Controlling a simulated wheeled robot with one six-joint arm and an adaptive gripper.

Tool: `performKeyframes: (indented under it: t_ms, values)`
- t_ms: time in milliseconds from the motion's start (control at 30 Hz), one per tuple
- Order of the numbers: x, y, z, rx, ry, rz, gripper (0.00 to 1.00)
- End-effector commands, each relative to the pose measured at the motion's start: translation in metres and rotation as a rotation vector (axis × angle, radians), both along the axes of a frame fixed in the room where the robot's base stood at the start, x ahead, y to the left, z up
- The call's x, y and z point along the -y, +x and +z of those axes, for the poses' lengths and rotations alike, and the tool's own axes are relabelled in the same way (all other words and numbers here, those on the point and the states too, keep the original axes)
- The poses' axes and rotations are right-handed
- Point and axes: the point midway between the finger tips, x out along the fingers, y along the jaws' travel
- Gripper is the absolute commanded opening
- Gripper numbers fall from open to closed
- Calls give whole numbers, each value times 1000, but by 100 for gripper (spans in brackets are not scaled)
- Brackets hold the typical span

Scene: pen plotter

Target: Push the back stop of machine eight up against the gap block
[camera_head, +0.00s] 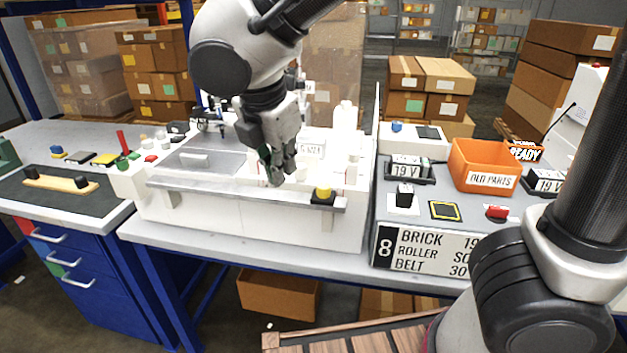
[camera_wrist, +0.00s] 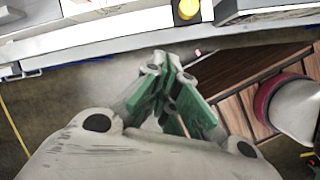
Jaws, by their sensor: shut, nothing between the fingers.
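The sign for machine eight (camera_head: 425,252) hangs at the table front, right of centre. Left of it stands a white machine (camera_head: 215,218) with a metal front rail (camera_head: 245,194). A yellow knob (camera_head: 323,191) on a black base sits at the rail's right part; it also shows at the top of the wrist view (camera_wrist: 187,9). My gripper (camera_head: 278,176) is shut and empty, pointing down in front of the white machine's middle, left of the yellow knob. In the wrist view its green-padded fingers (camera_wrist: 163,62) meet at the tips. I cannot tell which parts are the back stop and gap block.
Right of the machine are an orange parts bin (camera_head: 483,166), a red button (camera_head: 497,212) and a yellow-framed black square (camera_head: 445,210). A dark mat (camera_head: 55,205) with a wooden bar lies on the left bench. Cardboard boxes (camera_head: 278,294) are under the table.

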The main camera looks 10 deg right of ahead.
Motion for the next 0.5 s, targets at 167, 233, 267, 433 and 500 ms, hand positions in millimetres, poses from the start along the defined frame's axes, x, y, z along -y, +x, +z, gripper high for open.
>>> performKeyframes:
  t_ms: [167,233,267,433,500]
  values:
    - [-7,15,16,19,-87,274,0]
    - [-6,16,17,13,-118,353,0]
    - [-6,16,17,10,-128,379,0]
    - [-4,18,11,-1,-151,440,0]
    - [-3,21,3,-2,-152,438,0]
